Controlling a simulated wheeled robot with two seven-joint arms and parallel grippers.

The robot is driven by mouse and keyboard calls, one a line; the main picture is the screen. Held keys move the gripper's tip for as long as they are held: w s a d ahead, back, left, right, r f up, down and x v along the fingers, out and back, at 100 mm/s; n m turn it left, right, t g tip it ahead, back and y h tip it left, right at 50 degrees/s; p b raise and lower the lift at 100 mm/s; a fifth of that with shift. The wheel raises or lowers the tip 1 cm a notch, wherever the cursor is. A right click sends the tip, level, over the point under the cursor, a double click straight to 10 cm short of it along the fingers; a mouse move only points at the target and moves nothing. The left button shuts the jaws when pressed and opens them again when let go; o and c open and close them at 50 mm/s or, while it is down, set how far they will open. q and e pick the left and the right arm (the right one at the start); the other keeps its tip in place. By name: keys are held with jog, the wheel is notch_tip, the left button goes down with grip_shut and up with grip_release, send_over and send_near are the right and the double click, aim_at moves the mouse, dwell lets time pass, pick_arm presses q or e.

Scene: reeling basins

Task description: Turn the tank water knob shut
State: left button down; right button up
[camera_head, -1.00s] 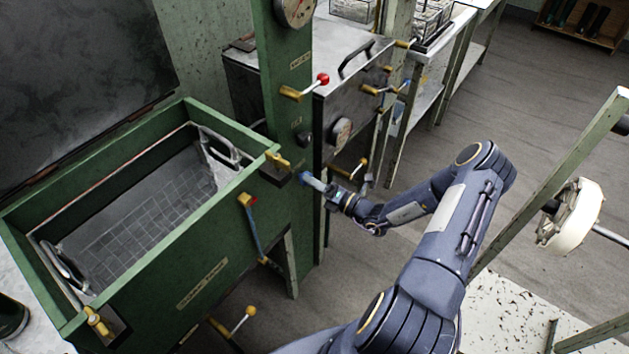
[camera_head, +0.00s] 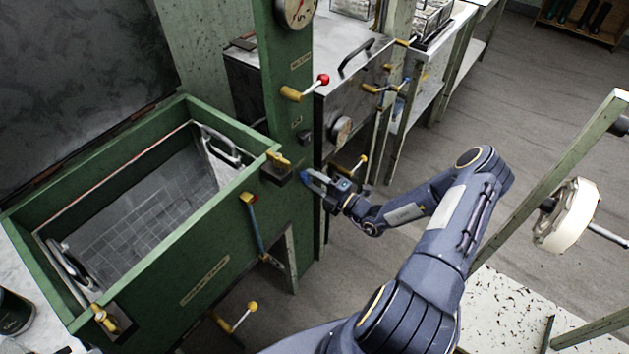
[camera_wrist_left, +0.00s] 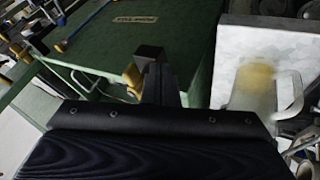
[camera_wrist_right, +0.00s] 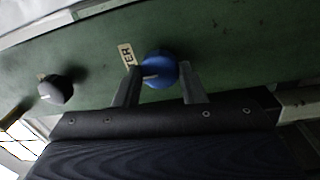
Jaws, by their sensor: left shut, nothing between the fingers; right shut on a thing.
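The tank water knob is a round blue knob (camera_head: 304,175) on the front of the green post beside the tank. In the right wrist view the blue knob (camera_wrist_right: 161,69) has a white pointer mark and a partly hidden label ending in "TER". My right gripper (camera_head: 309,179) is shut on the knob, with one finger on each side of it in the right wrist view (camera_wrist_right: 163,84). My left gripper (camera_wrist_left: 152,65) shows only in its own wrist view, its fingers together and empty, in front of a green panel.
The green tank (camera_head: 215,262) stands open at left with a wire basket inside. A black knob (camera_head: 304,136) and a red-tipped lever (camera_head: 307,87) sit higher on the post. Yellow valve handles (camera_head: 236,318) stick out low down. A white wheel (camera_head: 567,215) stands at right.

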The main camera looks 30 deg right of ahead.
dwell(0.4)
jog(key=o, duration=1)
jog(key=v, duration=0.8)
jog(key=shift+b, duration=0.4)
jog(key=shift+w, duration=0.1)
